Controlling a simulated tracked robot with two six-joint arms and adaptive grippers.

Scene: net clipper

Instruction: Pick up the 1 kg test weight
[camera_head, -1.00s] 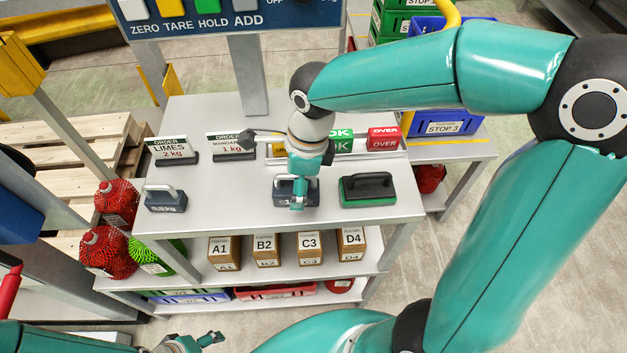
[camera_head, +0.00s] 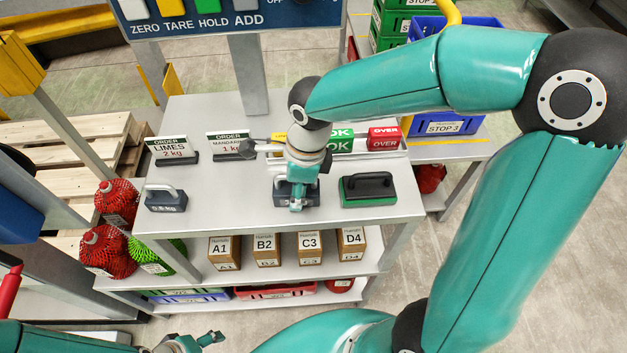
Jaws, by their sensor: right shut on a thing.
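The middle weight (camera_head: 282,198), a dark block with a handle, sits on the grey table, partly hidden behind my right gripper; its label cannot be read. My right gripper (camera_head: 296,203) points down and is shut on this weight at its handle. A second dark weight (camera_head: 166,203) with a grey handle and a label that looks like 0.5 kg stands at the table's left. My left gripper (camera_head: 210,338) is low at the bottom edge, away from the table and small in view; its jaw state is unclear.
A green block with a black handle (camera_head: 367,190) stands right of the held weight. Order signs (camera_head: 176,151) and the OK and OVER (camera_head: 384,139) indicators line the back. Boxes (camera_head: 266,250) sit on the lower shelf. The table between the two weights is clear.

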